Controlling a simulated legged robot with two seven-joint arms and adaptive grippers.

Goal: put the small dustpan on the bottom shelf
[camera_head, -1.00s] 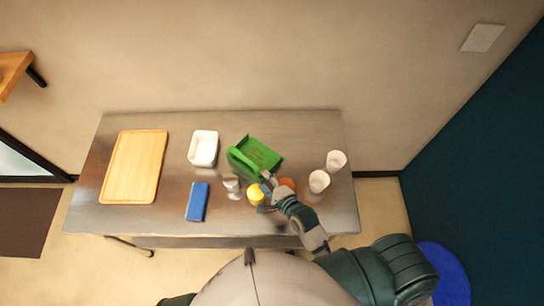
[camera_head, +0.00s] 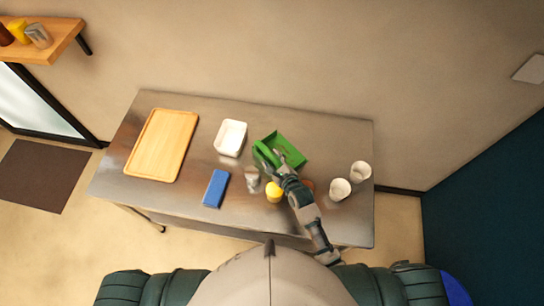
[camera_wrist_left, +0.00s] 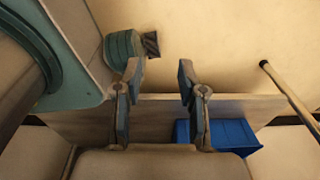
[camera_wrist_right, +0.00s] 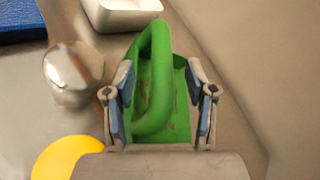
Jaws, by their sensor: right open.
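The small green dustpan (camera_head: 289,149) lies on the steel table (camera_head: 190,212), right of its middle. My right gripper (camera_head: 272,162) is over its left part; in the right wrist view this gripper (camera_wrist_right: 160,78) is open, with the raised green handle (camera_wrist_right: 158,75) between its fingers. I cannot tell whether a finger touches the handle. My left gripper (camera_wrist_left: 160,70) shows only in its own wrist view, open with nothing between its fingertips. Which surface is the bottom shelf is not clear; the left wrist view shows a long flat board (camera_wrist_left: 155,122) beyond the fingers.
A white dish (camera_head: 230,138), a metal cup (camera_head: 252,178), a yellow item (camera_head: 273,192) and a blue block (camera_head: 216,188) surround the dustpan. Two pale cups (camera_head: 340,189) stand at right, a wooden board (camera_head: 162,145) at left. The left wrist view shows a blue bin (camera_wrist_left: 222,134).

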